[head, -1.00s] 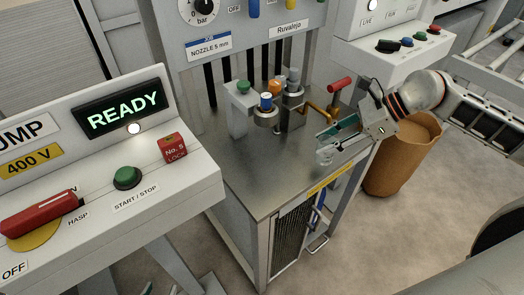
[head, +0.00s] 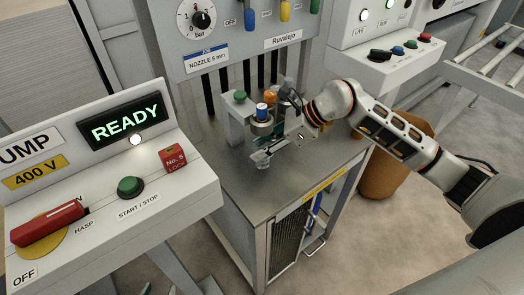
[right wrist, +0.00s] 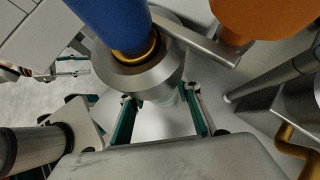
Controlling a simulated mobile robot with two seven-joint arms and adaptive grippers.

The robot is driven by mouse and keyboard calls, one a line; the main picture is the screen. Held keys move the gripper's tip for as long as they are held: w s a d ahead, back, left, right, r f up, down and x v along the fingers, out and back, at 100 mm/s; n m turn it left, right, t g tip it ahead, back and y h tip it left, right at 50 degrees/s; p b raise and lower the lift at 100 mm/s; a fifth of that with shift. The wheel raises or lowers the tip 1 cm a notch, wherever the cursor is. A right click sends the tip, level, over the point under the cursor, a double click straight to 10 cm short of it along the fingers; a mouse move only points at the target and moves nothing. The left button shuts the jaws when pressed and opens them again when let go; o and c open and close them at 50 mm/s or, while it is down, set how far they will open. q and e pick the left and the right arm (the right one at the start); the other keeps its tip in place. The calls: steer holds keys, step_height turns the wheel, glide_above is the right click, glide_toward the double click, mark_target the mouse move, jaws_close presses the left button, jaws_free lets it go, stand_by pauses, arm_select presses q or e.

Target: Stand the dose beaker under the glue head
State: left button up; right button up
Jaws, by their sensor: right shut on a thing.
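The glue head (head: 262,113), blue-topped with a metal collar, stands just behind and above the beaker in the head view. I cannot tell whether the beaker touches the bench. My left gripper (right wrist: 73,66) appears small in the right wrist view, its fingers apart and empty.
An orange-capped head (head: 270,97) and a green-topped post (head: 239,98) stand close to the glue head. A brown bin (head: 385,175) is right of the bench. The pump panel (head: 125,125) reads READY. The bench front (head: 255,190) is clear.

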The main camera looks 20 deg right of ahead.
step_height(320, 180, down, 2)
steer(key=shift+f, duration=0.1)
steer(key=shift+f, duration=0.15)
steer(key=o, duration=1.2)
steer(key=shift+o, duration=0.2)
steer(key=shift+r, duration=0.3)
steer(key=v, duration=1.2)
steer(key=shift+b, duration=0.4)
